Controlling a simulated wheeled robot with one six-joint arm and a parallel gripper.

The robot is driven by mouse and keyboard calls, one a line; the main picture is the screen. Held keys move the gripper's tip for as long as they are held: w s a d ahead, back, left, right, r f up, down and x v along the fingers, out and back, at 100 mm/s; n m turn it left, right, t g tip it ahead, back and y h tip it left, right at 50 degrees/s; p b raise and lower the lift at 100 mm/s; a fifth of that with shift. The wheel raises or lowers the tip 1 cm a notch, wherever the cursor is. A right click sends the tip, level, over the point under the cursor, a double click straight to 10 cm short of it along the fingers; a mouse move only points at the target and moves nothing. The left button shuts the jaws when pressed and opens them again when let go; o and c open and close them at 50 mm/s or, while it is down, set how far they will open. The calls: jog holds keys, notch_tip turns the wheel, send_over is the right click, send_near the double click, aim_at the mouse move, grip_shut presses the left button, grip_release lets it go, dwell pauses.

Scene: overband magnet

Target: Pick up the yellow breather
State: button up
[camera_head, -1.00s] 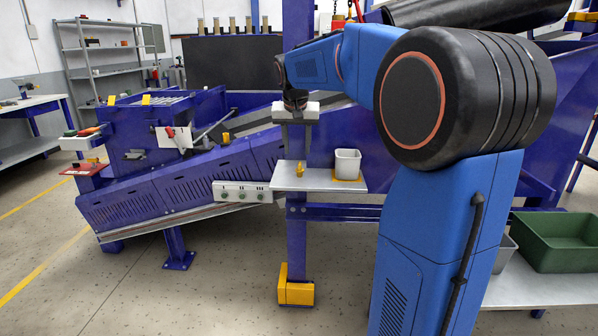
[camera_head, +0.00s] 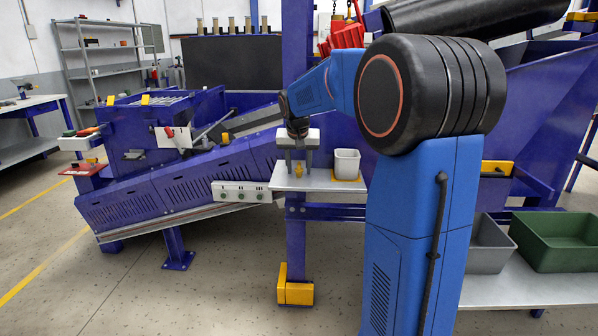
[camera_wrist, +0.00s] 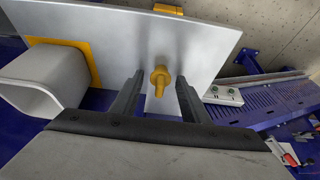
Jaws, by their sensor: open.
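The yellow breather (camera_wrist: 160,80) stands on a small grey shelf (camera_wrist: 210,40) near its edge. In the wrist view my gripper (camera_wrist: 158,98) is open, with one finger on each side of the breather in the picture. The breather appears between the fingertips and slightly beyond them. I cannot tell whether either finger touches it.
A white bin (camera_head: 347,163) on a yellow base stands on the same shelf, close to the gripper. A blue column (camera_head: 296,240) runs beneath the shelf. A control box (camera_head: 241,191) with knobs is left of the shelf. Grey (camera_head: 484,247) and green bins (camera_head: 562,240) stand at right.

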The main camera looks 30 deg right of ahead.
aim_at(299, 163)
jog(key=shift+c, duration=0.5)
jog(key=c, duration=0.9)
notch_tip(299, 163, up, 10)
jog(key=shift+r, duration=0.1)
